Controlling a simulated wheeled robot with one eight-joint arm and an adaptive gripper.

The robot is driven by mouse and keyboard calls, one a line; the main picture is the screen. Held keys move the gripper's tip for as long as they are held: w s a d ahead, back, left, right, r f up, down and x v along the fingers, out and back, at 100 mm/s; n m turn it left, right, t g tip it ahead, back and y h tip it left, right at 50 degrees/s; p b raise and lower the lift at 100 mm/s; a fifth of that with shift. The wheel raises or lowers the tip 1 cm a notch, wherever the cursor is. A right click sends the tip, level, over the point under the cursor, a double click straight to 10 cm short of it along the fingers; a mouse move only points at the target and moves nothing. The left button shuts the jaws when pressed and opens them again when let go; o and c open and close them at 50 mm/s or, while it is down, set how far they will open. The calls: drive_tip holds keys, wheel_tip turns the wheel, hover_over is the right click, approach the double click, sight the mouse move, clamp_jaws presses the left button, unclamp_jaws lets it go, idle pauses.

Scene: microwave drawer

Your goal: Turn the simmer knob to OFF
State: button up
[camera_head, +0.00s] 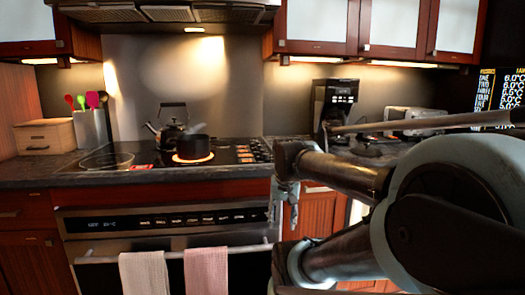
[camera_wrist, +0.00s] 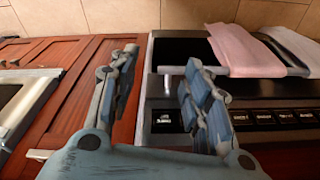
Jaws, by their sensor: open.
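The stove's cooktop (camera_head: 110,162) is set in the dark counter. Several small knobs (camera_head: 255,152) stand along its right side; which one is the simmer knob I cannot tell. A black pot (camera_head: 192,146) stands on a glowing burner (camera_head: 193,158). My gripper (camera_head: 284,205) hangs in front of the counter, near the oven's right end and below the knobs. In the wrist view my gripper (camera_wrist: 160,58) is open and empty, its fingers spread, with the oven's labelled panel (camera_wrist: 250,117) beyond the right finger. The cooktop knobs are not visible there.
A kettle (camera_head: 172,126) stands behind the pot. A pink towel (camera_head: 206,270) and a white towel (camera_head: 144,272) hang on the oven handle (camera_head: 110,259). A coffee maker (camera_head: 333,103) stands on the counter at right. Wooden cabinet doors (camera_wrist: 60,85) lie left in the wrist view.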

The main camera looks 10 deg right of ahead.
drive_tip(key=w+r+m, duration=0.6)
drive_tip(key=w+r, duration=0.4)
drive_tip(key=r, duration=0.2)
wheel_tip(320, 180, up, 18)
drive_tip(key=m+g, duration=0.2)
drive_tip(key=m, duration=1.6)
hover_over(263, 152)
drive_tip(key=w, duration=0.2)
drive_tip(key=f, duration=1.6)
drive_tip(key=shift+s+d+f, duration=0.1)
drive_tip(key=shift+s+f, duration=0.15)
clamp_jaws()
